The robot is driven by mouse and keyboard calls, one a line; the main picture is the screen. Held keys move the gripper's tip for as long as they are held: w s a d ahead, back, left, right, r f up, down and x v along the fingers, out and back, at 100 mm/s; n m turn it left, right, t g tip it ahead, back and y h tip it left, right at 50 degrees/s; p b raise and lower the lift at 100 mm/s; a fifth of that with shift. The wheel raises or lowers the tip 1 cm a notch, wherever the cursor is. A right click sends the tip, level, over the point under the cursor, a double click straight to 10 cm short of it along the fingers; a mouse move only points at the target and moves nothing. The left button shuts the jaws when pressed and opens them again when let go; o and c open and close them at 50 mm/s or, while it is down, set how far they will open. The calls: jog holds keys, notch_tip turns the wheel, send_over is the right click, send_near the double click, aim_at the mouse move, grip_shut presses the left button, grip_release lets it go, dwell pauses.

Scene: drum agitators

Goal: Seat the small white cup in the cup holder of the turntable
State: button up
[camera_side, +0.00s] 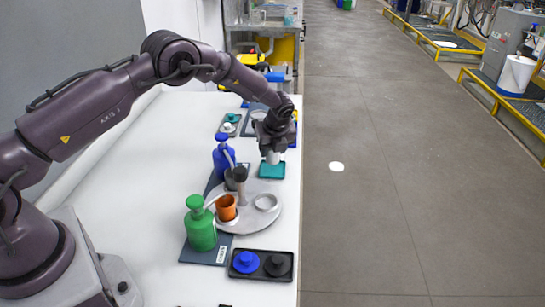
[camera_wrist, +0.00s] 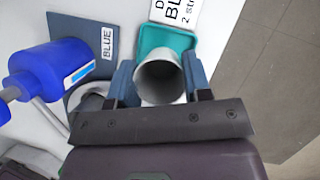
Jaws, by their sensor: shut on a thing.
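The small white cup (camera_wrist: 160,80) is held upright between the fingers of my gripper (camera_wrist: 160,82), its open mouth towards the wrist camera. In the side view the cup (camera_side: 272,157) hangs under my gripper (camera_side: 271,150), over or just above a teal tray (camera_side: 272,172); I cannot tell whether it touches the tray. The grey turntable (camera_side: 248,220) stands nearer the side camera. An empty ring-shaped cup holder (camera_side: 266,202) is on its right part. An orange cup (camera_side: 226,208) and a dark grey cup (camera_side: 232,180) sit on its other parts, around a central post (camera_side: 241,188).
A green bottle (camera_side: 201,228) and a blue bottle (camera_side: 223,157) stand left of the turntable on dark mats. A black tray (camera_side: 262,264) with a blue and a black lid lies at the front. A further tray (camera_side: 229,125) lies behind. The table's right edge is close.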

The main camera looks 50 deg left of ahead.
jog(key=w+d+v, duration=0.1)
jog(key=v, duration=0.7)
jog(key=s+d+f+n+g, duration=0.2)
jog(key=s+d+n+g, duration=0.4)
jog(key=s+n, duration=0.55)
jog(key=shift+n+t+h, duration=0.25)
jog(key=shift+t+h, duration=0.05)
jog(key=shift+t, duration=0.4)
jog(key=shift+w+d+f, duration=0.1)
jog(key=shift+w+f, duration=0.05)
jog(key=shift+f, duration=0.9)
jog(key=shift+w+d+f, duration=0.1)
jog(key=shift+w+f, duration=0.05)
jog(key=shift+f, duration=0.9)
jog(key=shift+w+d+f, duration=0.1)
jog(key=shift+w+f, duration=0.05)
jog(key=shift+f, duration=0.95)
jog(key=shift+f, duration=0.4)
jog(key=o, duration=1)
jog(key=shift+c, duration=0.2)
